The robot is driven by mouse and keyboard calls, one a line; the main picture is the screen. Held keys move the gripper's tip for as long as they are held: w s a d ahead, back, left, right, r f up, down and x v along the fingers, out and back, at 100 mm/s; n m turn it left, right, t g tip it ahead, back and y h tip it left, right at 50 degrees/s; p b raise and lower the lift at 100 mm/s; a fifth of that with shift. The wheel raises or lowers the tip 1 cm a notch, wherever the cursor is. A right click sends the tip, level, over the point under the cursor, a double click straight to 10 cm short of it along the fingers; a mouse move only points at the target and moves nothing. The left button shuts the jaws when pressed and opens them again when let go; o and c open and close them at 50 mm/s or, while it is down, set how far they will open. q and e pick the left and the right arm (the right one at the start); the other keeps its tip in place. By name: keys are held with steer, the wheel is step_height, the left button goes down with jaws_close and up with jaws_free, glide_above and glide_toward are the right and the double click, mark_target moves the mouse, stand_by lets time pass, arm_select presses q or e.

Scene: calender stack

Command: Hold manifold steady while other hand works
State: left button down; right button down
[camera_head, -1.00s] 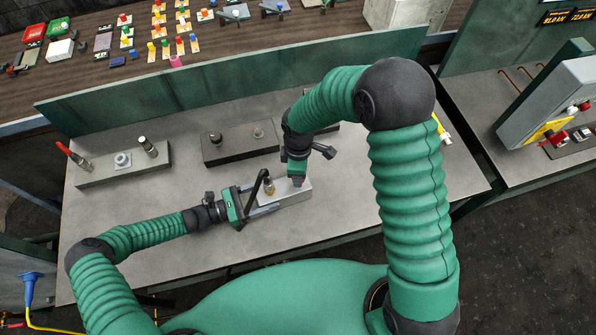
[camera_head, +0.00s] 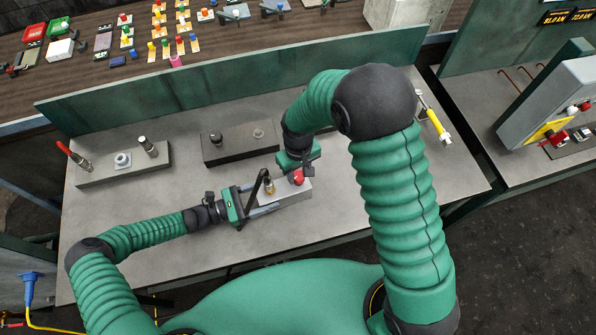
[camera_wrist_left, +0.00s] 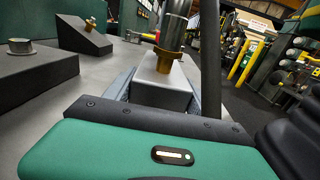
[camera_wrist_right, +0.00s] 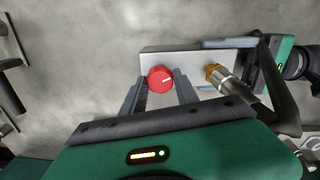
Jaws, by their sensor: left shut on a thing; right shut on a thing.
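The manifold (camera_head: 292,193) is a light grey metal block on the near middle of the bench. It carries a red round knob (camera_head: 297,178) and a brass fitting (camera_head: 269,187) with a steel cylinder on it. My left gripper (camera_head: 262,206) comes from the left with its fingers along both sides of the block, shut on it. It also shows in the right wrist view (camera_wrist_right: 222,65). My right gripper (camera_wrist_right: 160,90) is shut on the red knob, one finger at each side. In the left wrist view the manifold (camera_wrist_left: 163,92) lies between the fingers; the knob is hidden there.
A grey block (camera_head: 125,170) with a red-handled part stands at the left, and a dark block (camera_head: 240,147) behind the manifold. A yellow-handled tool (camera_head: 437,125) lies at the right. A green panel (camera_head: 230,80) closes the bench's back. The front right bench is bare.

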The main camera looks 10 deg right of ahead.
arm_select(q)
steer(key=shift+s+d, duration=0.15)
arm_select(e)
steer(key=m, duration=0.5)
steer(key=shift+w+a+m, duration=0.1)
steer(key=shift+a+m, duration=0.15)
steer(key=shift+m, duration=0.05)
arm_select(q)
steer(key=shift+f, duration=0.1)
arm_select(e)
steer(key=shift+m, duration=2.1)
steer(key=c, duration=1.2)
jaws_free()
steer(key=shift+o, duration=1.3)
steer(key=shift+d, duration=0.1)
steer(key=shift+r, duration=0.15)
